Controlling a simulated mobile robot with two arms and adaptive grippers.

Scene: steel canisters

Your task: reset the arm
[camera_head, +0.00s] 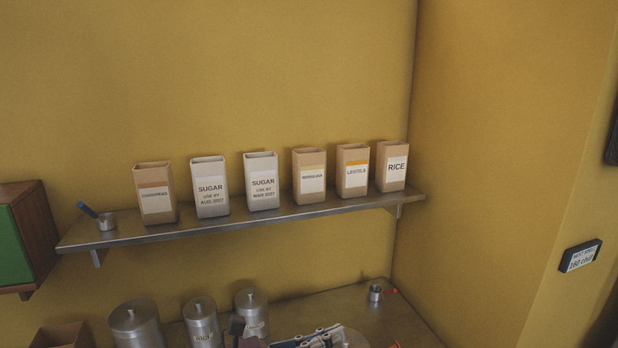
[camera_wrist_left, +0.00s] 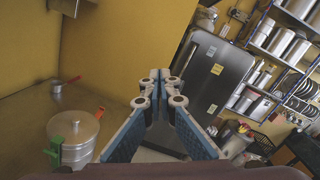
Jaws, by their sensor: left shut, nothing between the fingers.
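My left gripper (camera_head: 318,338) shows at the bottom edge of the head view, above the counter, partly cut off. In the left wrist view its blue-padded fingers (camera_wrist_left: 160,76) meet at the tips, shut and empty. It touches no canister that I can see. Steel lidded canisters stand on the counter to its left in the head view: a large one (camera_head: 136,326), one labelled RICE (camera_head: 202,325) and one partly hidden (camera_head: 252,312). A lidded canister (camera_wrist_left: 75,138) with green and red parts near it shows in the left wrist view. My right gripper is not in view.
A steel wall shelf (camera_head: 240,223) holds several labelled paper bags, including RICE (camera_head: 393,168), and a blue-handled cup (camera_head: 106,222). A small red-handled cup (camera_head: 376,293) stands on the counter. A grey fridge (camera_wrist_left: 208,75) and racks lie beyond the gripper.

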